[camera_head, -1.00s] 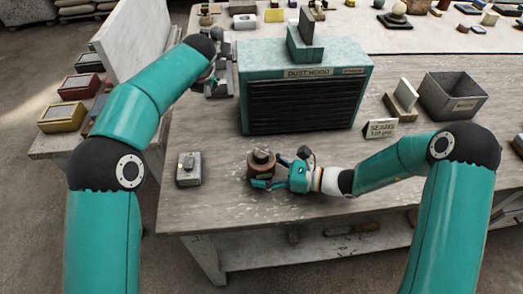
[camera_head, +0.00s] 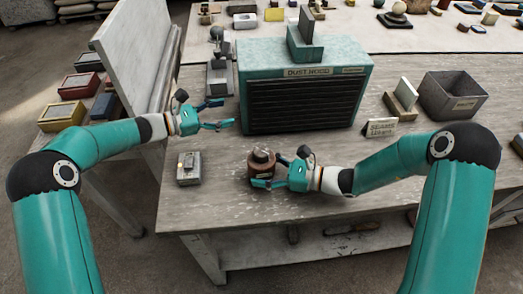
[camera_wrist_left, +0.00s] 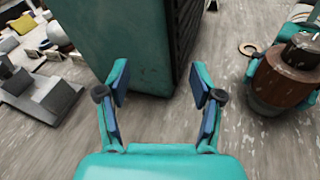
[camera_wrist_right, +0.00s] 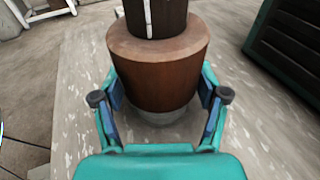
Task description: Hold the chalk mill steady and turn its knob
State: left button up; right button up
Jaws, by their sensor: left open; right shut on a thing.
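The chalk mill (camera_head: 260,166) is a brown round body with a dark knob on top, upright on the bench near its front. In the right wrist view its brown body (camera_wrist_right: 158,75) sits between my right fingers, and the dark knob (camera_wrist_right: 155,18) is cut off by the top edge. My right gripper (camera_head: 268,182) is shut on the mill's body from the right. My left gripper (camera_head: 226,113) is open and empty, above the bench to the upper left of the mill. The left wrist view shows the mill (camera_wrist_left: 290,75) at the right, apart from the left fingers (camera_wrist_left: 160,95).
The teal dust hood (camera_head: 305,90) stands just right of my left gripper. A small grey box (camera_head: 189,168) lies left of the mill. A grey stand (camera_head: 218,75) is left of the hood. A sign (camera_head: 380,127) and an open grey bin (camera_head: 452,95) are at the right.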

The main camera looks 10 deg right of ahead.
aim_at(262, 150)
pick_arm(q)
jog(key=s+a+m+g+h, duration=0.25)
jog(key=s+g, duration=0.55)
jog(key=s, duration=0.5)
jog(key=shift+m+h, duration=0.25)
jog(key=shift+m, duration=0.2)
jog(key=d, duration=0.4)
jog(key=s+d, duration=0.1)
jog(key=d, duration=0.7)
jog(key=shift+s+f, duration=0.2)
jog(key=shift+s, duration=0.05)
jog(key=c, duration=1.2)
jog(key=shift+m+g, duration=0.3)
jog(key=shift+m, duration=0.1)
jog(key=m+g, duration=0.1)
jog(key=g, duration=0.1)
jog(key=shift+w+m+g+y, duration=0.1)
jog(key=shift+m+g+y, duration=0.2)
jog(key=shift+g+y, duration=0.1)
jog(key=shift+r+m+g+y, duration=0.1)
jog(key=shift+m+g+y, duration=0.7)
jog(key=shift+g, duration=0.45)
jog(key=shift+m+g+y, duration=0.5)
jog(key=shift+m+g, duration=0.5)
jog(key=shift+g, duration=0.25)
